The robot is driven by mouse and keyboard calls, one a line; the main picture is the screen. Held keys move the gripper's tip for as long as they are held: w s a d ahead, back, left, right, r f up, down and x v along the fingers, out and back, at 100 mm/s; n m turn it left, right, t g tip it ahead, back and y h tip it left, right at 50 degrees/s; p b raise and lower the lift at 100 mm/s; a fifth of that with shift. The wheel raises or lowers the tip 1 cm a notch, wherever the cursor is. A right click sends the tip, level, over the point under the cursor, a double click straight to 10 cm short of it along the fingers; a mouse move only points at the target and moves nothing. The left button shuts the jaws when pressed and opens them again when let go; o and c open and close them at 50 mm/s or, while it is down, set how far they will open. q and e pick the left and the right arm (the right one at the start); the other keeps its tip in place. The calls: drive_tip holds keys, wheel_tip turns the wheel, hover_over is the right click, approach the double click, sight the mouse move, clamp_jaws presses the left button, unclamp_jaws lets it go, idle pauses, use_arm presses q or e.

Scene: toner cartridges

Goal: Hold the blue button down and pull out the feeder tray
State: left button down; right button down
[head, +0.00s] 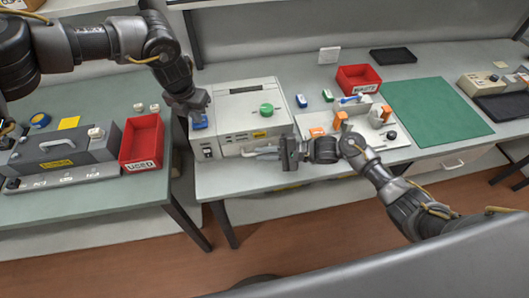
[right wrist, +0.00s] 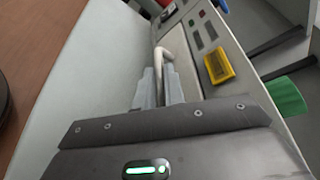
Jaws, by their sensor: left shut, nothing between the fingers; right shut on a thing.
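The white machine (head: 250,97) stands at the left end of the middle bench, with a green knob (head: 267,109) on it. The blue button (head: 199,123) is at its left side, partly covered by my left gripper (head: 197,113). That gripper is shut and empty, pointing down with its tips at the button; whether the button is pressed cannot be told. My right gripper (head: 273,152) is at the machine's front, shut on the pale feeder tray handle. The handle (right wrist: 167,52) shows between its fingers in the right wrist view. How far out the tray stands is unclear.
A red bin (head: 358,78), a white fixture with orange parts (head: 341,119) and a green mat (head: 436,110) lie to the right. A red bin (head: 141,143) and a grey case (head: 66,150) stand on the left bench. A gap separates the benches.

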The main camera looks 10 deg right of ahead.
use_arm(q)
drive_tip(key=shift+f, duration=0.1)
drive_tip(key=shift+s, duration=0.1)
use_arm(e)
drive_tip(key=s, duration=0.3)
drive_tip(key=shift+s, duration=0.35)
drive_tip(key=c, duration=1.5)
unclamp_jaws()
drive_tip(key=shift+w, duration=0.1)
drive_tip(key=v, duration=1.2)
drive_tip(key=shift+r, duration=0.1)
